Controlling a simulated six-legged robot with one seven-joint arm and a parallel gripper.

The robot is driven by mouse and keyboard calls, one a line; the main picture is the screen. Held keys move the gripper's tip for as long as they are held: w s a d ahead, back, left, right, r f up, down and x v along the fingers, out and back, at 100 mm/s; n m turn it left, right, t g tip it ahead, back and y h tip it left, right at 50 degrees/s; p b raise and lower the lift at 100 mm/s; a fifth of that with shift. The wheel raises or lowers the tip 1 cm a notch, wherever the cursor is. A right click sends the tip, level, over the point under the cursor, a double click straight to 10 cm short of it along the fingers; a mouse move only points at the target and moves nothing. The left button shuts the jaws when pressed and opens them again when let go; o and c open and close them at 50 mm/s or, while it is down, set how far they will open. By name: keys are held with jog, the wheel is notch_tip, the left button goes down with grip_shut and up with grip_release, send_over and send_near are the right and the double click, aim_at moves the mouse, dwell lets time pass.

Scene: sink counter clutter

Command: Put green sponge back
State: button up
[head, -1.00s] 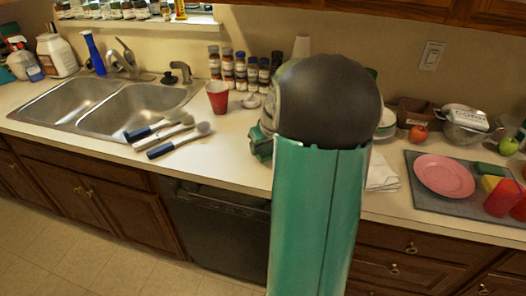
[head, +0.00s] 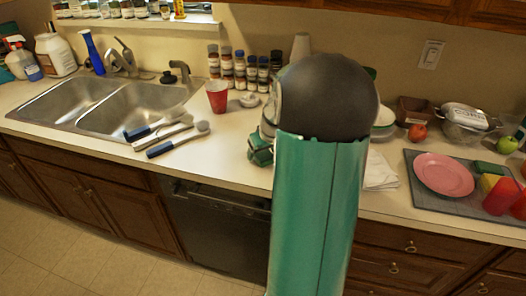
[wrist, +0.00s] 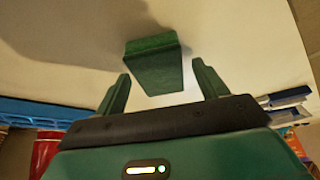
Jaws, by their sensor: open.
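A green block that looks like the green sponge (wrist: 153,66) is in the wrist view, on or just above a pale surface, with a shadow beside it. My gripper (wrist: 160,70) is open, its two fingers on either side of the block's near end, with visible gaps at both sides. Another dark green piece (head: 489,168) lies by a yellow sponge (head: 489,182) on the grey mat (head: 432,196) at the right.
A pink plate (head: 443,175) and red cups (head: 501,197) are on the mat. A red cup (head: 217,96), spice jars (head: 240,72) and blue-handled brushes (head: 178,141) stand or lie left of my arm, by the double sink (head: 132,108). A folded white cloth (head: 380,172) is right of my arm.

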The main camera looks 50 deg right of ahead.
jog(key=v, duration=1.2)
jog(key=a+r+n, duration=0.1)
jog(key=a+r, duration=0.1)
jog(key=a, duration=0.7)
jog(key=a+r+n, duration=0.1)
jog(key=a+r, duration=0.2)
jog(key=a, duration=0.6)
jog(key=s+a, duration=0.5)
jog(key=a, duration=0.3)
jog(key=s+a+n+t+y, duration=0.1)
jog(key=s+a, duration=0.3)
jog(key=a, duration=0.5)
jog(key=shift+s+f+n, duration=0.3)
jog(key=shift+s+f, duration=0.05)
